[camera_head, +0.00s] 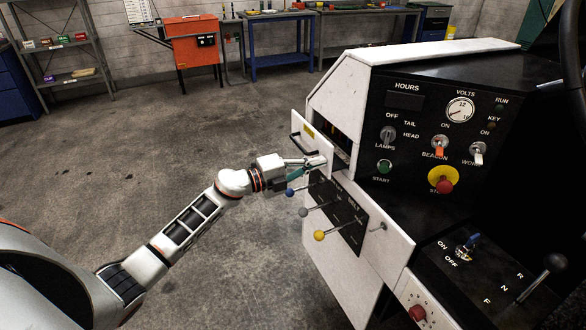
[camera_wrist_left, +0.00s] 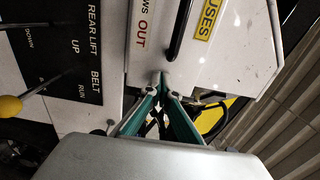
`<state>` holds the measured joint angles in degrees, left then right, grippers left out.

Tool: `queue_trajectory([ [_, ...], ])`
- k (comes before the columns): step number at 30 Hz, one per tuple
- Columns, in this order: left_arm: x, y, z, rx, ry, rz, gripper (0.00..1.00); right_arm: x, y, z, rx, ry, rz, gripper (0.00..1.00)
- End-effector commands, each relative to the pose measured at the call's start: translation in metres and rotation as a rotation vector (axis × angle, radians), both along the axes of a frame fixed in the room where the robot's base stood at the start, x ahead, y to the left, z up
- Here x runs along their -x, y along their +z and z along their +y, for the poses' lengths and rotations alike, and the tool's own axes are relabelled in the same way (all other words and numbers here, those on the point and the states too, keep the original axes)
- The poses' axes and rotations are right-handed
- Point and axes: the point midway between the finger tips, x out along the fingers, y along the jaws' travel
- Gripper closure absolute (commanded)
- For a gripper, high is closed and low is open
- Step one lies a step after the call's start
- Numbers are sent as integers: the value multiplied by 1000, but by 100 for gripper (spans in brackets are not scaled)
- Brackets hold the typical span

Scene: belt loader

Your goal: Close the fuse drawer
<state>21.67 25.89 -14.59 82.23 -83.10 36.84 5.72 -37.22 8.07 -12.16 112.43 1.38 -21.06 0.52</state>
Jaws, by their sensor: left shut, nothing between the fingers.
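The fuse drawer (camera_head: 320,146) stands out from the left side of the white and black console, with a dark gap behind its white front. Its black bar handle (camera_head: 301,146) and yellow label show there. In the left wrist view the drawer front (camera_wrist_left: 228,62) carries the handle (camera_wrist_left: 176,32) and a yellow FUSES label (camera_wrist_left: 207,18). My left gripper (camera_head: 318,162) is shut and empty, its fingertips at the lower part of the drawer front. In the wrist view the closed tips (camera_wrist_left: 164,80) meet its lower edge; whether they touch cannot be told. My right gripper is not in view.
Levers with blue (camera_head: 290,192), grey (camera_head: 304,212) and yellow (camera_head: 319,235) knobs stick out just below the drawer, close to my left gripper. The console (camera_head: 400,75) fills the right side. The concrete floor at left is open.

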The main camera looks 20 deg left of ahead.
Motion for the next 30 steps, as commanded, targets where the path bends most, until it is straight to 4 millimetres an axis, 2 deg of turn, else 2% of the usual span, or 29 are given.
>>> queue_trajectory([
  [1, -10, 1, -8, 0, -1, -1, 100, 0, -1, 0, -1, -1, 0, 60],
  [6, -32, 0, -28, 1, -1, -1, 100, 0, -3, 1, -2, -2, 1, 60],
  [12, -47, -1, -41, 0, 0, 0, 100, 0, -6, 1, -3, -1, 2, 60],
  [30, -53, 1, -46, 1, 0, -2, 100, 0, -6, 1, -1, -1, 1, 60],
])
